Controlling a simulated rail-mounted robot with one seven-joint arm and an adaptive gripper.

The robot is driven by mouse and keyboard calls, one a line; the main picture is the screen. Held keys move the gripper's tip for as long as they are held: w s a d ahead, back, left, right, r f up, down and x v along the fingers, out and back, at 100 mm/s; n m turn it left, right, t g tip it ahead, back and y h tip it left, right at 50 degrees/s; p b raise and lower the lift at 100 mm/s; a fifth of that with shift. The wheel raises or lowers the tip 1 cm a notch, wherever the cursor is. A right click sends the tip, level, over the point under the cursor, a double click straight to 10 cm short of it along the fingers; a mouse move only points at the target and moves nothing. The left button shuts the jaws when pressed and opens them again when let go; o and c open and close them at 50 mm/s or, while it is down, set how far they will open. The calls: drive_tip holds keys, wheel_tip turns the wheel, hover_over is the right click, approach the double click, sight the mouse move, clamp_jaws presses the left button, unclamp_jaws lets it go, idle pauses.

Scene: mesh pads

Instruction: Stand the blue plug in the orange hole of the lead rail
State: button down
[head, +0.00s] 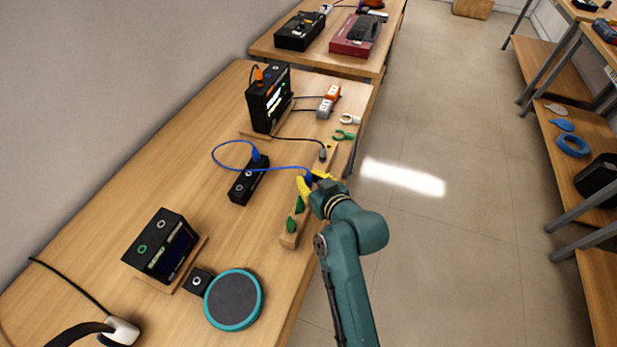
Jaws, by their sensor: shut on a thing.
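My gripper (311,182), with yellow fingers, is over the wooden lead rail (290,239) near the table's right edge. It is shut on the blue plug (308,177), which shows as a small dark blue piece between the fingers. A blue lead runs left from it and loops to another blue end (255,155) standing in a low black box (245,188). The rail holds two green plugs nearer me and a grey plug (323,153) at its far end. I cannot make out the orange hole, nor whether the held plug is in a hole or above the rail.
A tall black unit (268,99) with an orange plug stands at the back. Green-handled pliers (344,135) and a power strip lie beyond the rail. A black meter (160,245) and a round teal-rimmed pad (233,299) are nearer.

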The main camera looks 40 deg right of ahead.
drive_tip(key=shift+f, duration=0.3)
drive_tip(key=shift+r, duration=0.15)
drive_tip(key=shift+r+p, duration=0.45)
drive_tip(key=shift+p, duration=0.1)
drive_tip(key=shift+r+p, duration=0.1)
drive_tip(key=shift+p, duration=0.35)
idle(1.0)
drive_tip(key=shift+f+b, duration=0.75)
drive_tip(key=shift+f, duration=0.55)
drive_tip(key=shift+f, duration=0.15)
drive_tip(key=c, duration=1)
unclamp_jaws()
drive_tip(key=shift+f, duration=0.1)
